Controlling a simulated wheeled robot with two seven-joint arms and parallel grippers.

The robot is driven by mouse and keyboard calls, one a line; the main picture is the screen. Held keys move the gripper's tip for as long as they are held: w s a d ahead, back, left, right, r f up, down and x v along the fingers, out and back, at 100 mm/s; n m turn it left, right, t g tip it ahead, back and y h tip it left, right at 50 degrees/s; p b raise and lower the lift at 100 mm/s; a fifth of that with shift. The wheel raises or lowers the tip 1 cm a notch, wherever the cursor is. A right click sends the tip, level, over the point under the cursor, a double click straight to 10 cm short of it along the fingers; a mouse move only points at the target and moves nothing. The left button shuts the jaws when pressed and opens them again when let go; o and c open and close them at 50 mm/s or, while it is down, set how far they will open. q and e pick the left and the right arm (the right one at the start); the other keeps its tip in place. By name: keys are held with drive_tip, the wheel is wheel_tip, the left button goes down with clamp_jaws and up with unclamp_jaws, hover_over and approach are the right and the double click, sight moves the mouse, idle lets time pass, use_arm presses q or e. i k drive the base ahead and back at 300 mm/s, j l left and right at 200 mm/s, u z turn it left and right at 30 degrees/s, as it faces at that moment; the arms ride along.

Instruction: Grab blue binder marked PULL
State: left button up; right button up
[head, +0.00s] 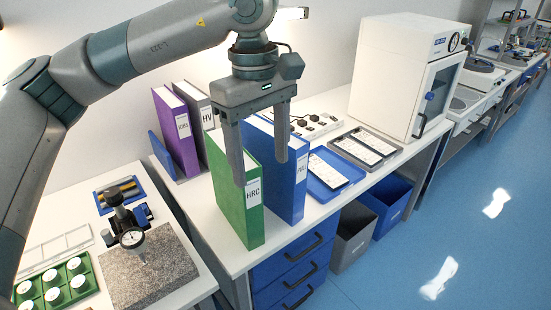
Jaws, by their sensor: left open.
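The blue binder (295,190) stands upright on the white bench, with a white spine label too small to read surely. A green binder marked HRC (240,205) stands upright just left of it. My left gripper (260,171) is open and points down. One finger overlaps the green binder and the other overlaps the blue binder's upper part in the head view. No binder is visibly clamped, and I cannot tell whether the fingers touch either one. The fingers and palm hide part of the blue binder's top. My right gripper is not in view.
A purple binder (178,135) and a grey HV binder (207,118) stand behind left. Blue (316,187) and grey (389,157) trays with white cards lie to the right, before a white oven-like cabinet (383,70). A dial gauge (132,239) on a granite block stands front left.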

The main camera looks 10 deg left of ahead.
sight(284, 185)
drive_tip(key=i, duration=1)
